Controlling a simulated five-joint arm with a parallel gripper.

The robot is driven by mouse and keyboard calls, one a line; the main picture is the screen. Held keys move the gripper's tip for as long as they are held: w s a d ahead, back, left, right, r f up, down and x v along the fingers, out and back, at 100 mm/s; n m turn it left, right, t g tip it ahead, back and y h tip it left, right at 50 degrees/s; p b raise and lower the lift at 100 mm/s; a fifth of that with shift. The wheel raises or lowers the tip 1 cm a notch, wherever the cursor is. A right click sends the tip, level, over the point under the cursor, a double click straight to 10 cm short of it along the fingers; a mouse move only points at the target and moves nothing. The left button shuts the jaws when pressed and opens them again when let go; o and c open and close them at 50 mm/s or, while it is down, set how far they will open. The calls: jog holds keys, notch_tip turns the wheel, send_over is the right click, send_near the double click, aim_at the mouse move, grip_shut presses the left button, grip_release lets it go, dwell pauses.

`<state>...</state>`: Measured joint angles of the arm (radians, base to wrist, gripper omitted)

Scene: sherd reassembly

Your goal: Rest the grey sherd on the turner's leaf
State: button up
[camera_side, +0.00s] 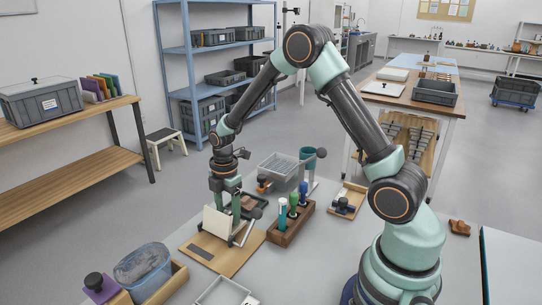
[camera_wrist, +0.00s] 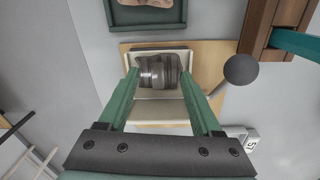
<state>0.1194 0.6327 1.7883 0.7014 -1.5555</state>
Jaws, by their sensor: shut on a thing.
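My gripper (camera_wrist: 159,78) is shut on the grey sherd (camera_wrist: 160,70), a dark, ribbed piece between the green fingers in the wrist view. The turner has a wooden base (camera_side: 222,254) and a cream leaf (camera_side: 217,223) that stands steeply tilted in the side view. In the wrist view the cream leaf (camera_wrist: 160,110) shows below and around the sherd. In the side view my gripper (camera_side: 232,226) is low, just behind the leaf, which partly hides its tips and the sherd. I cannot tell whether the sherd touches the leaf. A dark ball knob (camera_wrist: 241,69) is beside the turner.
A dark tray (camera_wrist: 178,22) with a brownish sherd (camera_wrist: 145,3) lies beyond the turner. A wooden rack (camera_side: 284,232) with coloured-handled tools stands close on the right. A clear bin (camera_side: 279,166) stands behind.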

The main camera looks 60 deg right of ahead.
jog(key=shift+f, duration=0.25)
dwell(0.5)
jog(key=o, duration=1.1)
jog(key=shift+c, duration=0.2)
jog(key=shift+d+r, duration=0.25)
jog(key=shift+r, duration=0.6)
jog(key=shift+d+r, duration=0.3)
jog(key=shift+r, duration=0.55)
jog(key=shift+d+r, duration=0.25)
jog(key=shift+r, duration=0.6)
jog(key=shift+o, duration=0.4)
jog(key=shift+o, duration=1.4)
jog(key=shift+r, duration=0.1)
